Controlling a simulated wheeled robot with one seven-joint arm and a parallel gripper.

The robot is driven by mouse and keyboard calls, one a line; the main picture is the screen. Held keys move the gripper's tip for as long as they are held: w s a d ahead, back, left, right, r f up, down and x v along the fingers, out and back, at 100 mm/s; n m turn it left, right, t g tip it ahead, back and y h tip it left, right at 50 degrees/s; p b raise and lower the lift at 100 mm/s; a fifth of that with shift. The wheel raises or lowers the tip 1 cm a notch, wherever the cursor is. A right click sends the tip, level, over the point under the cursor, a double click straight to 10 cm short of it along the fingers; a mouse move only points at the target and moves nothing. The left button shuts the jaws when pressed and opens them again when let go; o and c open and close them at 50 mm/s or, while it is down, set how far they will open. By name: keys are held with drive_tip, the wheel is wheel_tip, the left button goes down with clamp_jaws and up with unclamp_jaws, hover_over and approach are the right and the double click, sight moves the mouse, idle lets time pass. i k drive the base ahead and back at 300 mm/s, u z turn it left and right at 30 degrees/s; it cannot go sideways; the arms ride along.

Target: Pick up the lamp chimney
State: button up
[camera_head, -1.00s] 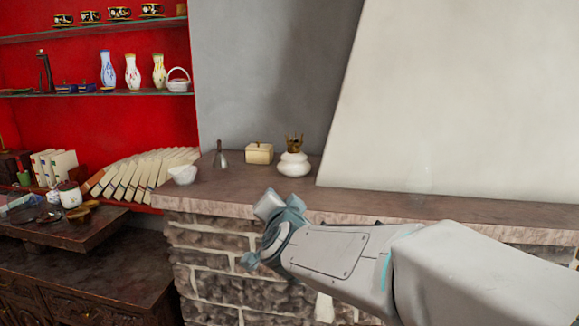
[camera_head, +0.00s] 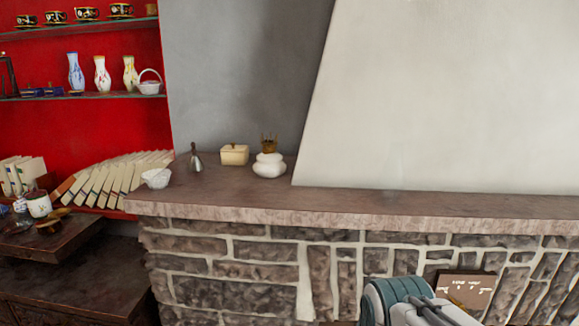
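A white oil lamp base (camera_head: 269,168) with a brass burner on top stands on the mantel shelf, left of the sloping white chimney breast. No glass lamp chimney sits on the burner. I cannot clearly make out a clear glass chimney anywhere; only a faint pale trace shows on the shelf in front of the white wall, too weak to identify. Part of my arm shows low in the picture, right of centre, below the shelf edge and well apart from the lamp. My gripper's fingertips do not show.
The stone mantel shelf (camera_head: 330,202) looks mostly bare on its right. Left of the lamp stand a cream lidded box (camera_head: 234,155), a small grey bell-like object (camera_head: 195,158) and a white bowl (camera_head: 156,179). A brown box (camera_head: 466,290) is low on the right.

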sight(392, 180)
drive_tip(key=k, duration=0.45)
drive_tip(key=z, duration=0.55)
drive_tip(key=i, duration=1.1)
drive_tip(key=z, duration=0.2)
